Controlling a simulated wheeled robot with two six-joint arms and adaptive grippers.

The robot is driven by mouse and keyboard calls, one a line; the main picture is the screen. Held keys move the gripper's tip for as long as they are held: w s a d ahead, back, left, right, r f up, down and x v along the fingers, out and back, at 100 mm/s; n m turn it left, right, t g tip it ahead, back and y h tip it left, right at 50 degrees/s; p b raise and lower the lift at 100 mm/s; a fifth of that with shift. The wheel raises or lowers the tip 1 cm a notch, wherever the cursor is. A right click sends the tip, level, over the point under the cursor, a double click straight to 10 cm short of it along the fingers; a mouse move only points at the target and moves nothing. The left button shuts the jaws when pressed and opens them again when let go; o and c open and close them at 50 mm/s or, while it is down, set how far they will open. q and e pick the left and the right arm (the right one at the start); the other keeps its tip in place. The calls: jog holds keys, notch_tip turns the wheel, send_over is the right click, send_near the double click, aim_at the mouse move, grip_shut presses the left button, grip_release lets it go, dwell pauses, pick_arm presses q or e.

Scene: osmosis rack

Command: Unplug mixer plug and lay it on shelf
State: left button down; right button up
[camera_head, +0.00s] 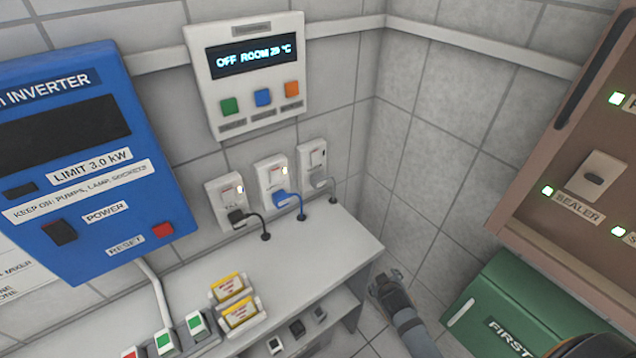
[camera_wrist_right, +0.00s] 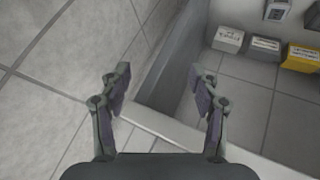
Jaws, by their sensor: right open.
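Three wall sockets hold plugs: a black plug (camera_head: 237,216) on the left, a blue plug (camera_head: 281,198) in the middle and a grey plug (camera_head: 320,184) on the right. Their labels are too small to read, so I cannot tell which is the mixer's. Their cords drop into holes in the white shelf top (camera_head: 335,245). My right gripper (camera_head: 388,290) is beside the shelf's right end, low and apart from the plugs. In the right wrist view it is open and empty (camera_wrist_right: 163,92), above the floor and a pale edge. My left gripper is out of view.
A blue inverter (camera_head: 85,165) and a control panel (camera_head: 250,75) hang on the wall. Yellow-labelled boxes (camera_head: 235,302) and switches (camera_head: 165,342) stand on the shelf top. Small blocks (camera_head: 297,328) sit lower. A brown panel (camera_head: 590,150) and green case (camera_head: 520,310) are right.

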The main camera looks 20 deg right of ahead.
jog(key=w+r+t+h, duration=0.1)
jog(key=w+r+t, duration=0.15)
jog(key=r, duration=0.75)
jog(key=n+t+y, duration=0.7)
jog(key=n+y, duration=0.4)
jog(key=n, duration=0.8)
send_near(321, 184)
jog(key=w, duration=0.1)
jog(key=shift+a+r+b, duration=0.1)
jog(key=shift+a+b, duration=0.1)
jog(key=shift+b, duration=0.1)
jog(key=shift+w, duration=0.2)
jog(key=shift+b+x, duration=0.5)
jog(key=shift+x, duration=3.9)
jog(key=shift+p, duration=0.3)
